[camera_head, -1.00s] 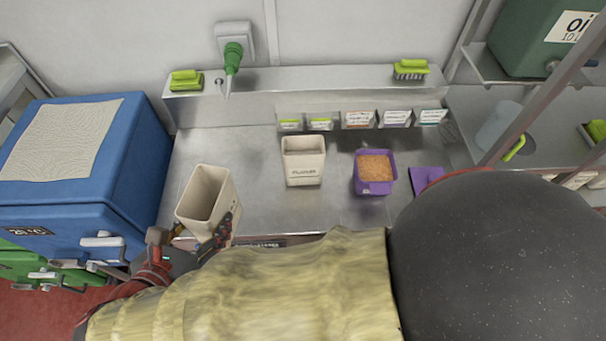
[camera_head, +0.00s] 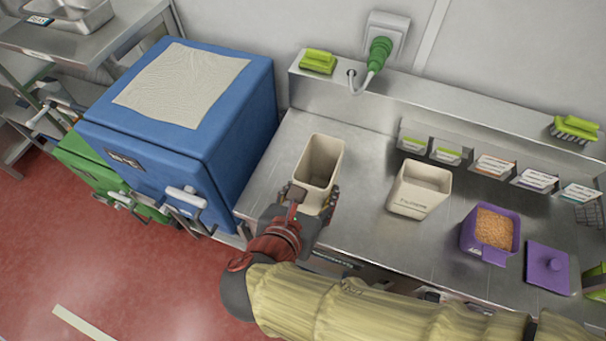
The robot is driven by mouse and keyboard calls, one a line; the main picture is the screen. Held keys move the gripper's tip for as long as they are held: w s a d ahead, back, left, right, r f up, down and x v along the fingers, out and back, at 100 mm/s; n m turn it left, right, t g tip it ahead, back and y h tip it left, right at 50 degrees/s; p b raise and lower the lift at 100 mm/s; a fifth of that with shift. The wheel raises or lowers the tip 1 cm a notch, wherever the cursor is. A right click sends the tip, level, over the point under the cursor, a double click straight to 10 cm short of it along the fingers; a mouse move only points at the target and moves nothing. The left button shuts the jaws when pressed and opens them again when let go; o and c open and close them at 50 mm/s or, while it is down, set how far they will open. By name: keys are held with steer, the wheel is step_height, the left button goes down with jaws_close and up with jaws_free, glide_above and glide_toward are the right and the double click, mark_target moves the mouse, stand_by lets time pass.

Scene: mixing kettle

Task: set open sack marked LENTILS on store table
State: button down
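My gripper (camera_head: 312,200) is around the lower part of an open-topped beige container (camera_head: 320,160), with a finger on each side, and seems shut on it. This container looks upright or slightly tilted and empty inside as far as I see. Any lettering on it is hidden, so I cannot tell whether it is the LENTILS sack. A second beige container (camera_head: 418,190) with dark lettering too small to read stands to its right on the steel counter (camera_head: 365,160). At the upper left is a steel table (camera_head: 90,45); I cannot tell if it is the store table.
A purple tub (camera_head: 490,235) of orange-brown grains and a purple lid (camera_head: 548,268) are at right. A metal tray (camera_head: 68,12) sits on the upper-left table. Red floor is open at left.

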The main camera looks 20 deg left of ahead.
steer(key=w+a+f+b, duration=0.7)
steer(key=w+a+f, duration=0.2)
steer(key=f, duration=0.3)
steer(key=shift+f, duration=0.3)
steer(key=shift+f, duration=0.15)
steer(key=c, duration=0.8)
jaws_free()
steer(key=p+v, duration=0.4)
steer(key=v, duration=0.8)
steer(key=shift+r, duration=0.2)
